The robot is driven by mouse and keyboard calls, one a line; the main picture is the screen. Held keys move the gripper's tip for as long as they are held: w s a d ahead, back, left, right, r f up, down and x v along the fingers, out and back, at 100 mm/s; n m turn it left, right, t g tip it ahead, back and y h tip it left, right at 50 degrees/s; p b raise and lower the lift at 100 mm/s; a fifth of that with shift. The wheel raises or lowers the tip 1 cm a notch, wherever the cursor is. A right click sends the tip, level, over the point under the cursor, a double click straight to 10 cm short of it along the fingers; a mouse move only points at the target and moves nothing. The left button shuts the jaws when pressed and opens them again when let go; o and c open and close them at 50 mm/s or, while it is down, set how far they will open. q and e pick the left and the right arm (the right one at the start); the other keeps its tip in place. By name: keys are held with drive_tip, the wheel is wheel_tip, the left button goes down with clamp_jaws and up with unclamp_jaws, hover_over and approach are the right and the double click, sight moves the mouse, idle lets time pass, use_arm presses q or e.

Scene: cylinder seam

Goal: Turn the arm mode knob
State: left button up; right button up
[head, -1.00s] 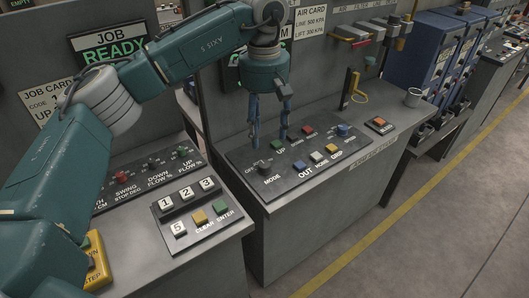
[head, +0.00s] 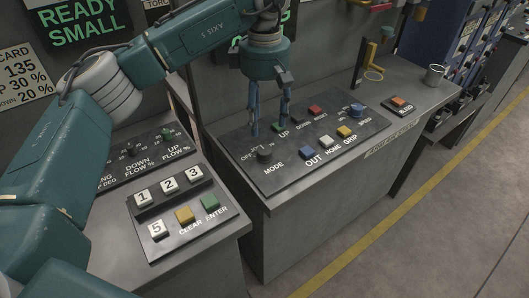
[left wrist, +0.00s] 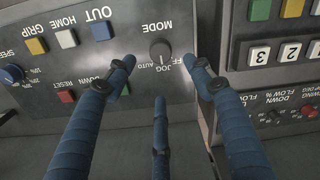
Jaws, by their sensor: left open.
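The arm mode knob (head: 264,156) is a small dark round knob at the near left of the arm panel, above the word MODE. In the left wrist view the knob (left wrist: 160,49) shows upside down, with a pale pointer line and JOG and AUTO labels beside it. I cannot tell its exact setting. My left gripper (head: 269,124) hangs fingers-down over the panel, just behind the knob. Its blue fingers are spread in the left wrist view (left wrist: 160,72), with nothing between them and the knob apart from them. My right gripper is not in view.
Coloured buttons, among them a blue OUT button (head: 312,153), and a blue SPEED knob (head: 357,110) share the panel. A keypad (head: 178,217) is on the nearer console. A metal cup (head: 434,75) and an orange button (head: 398,101) stand farther right.

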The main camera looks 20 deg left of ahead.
sight(265, 149)
use_arm(q)
drive_tip(key=f, duration=0.2)
drive_tip(key=f+p, duration=0.1)
drive_tip(key=shift+s+f, duration=0.2)
drive_tip(key=shift+f, duration=0.15)
wheel_tip(265, 149, down, 7)
drive_tip(key=shift+w+r+p, duration=0.1)
drive_tip(key=shift+r+p, duration=0.1)
drive_tip(key=shift+p, duration=0.5)
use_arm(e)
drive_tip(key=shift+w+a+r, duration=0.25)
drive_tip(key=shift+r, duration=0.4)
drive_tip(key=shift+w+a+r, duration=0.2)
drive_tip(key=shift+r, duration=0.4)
use_arm(q)
drive_tip(key=c, duration=1.2)
drive_tip(key=shift+o, duration=0.2)
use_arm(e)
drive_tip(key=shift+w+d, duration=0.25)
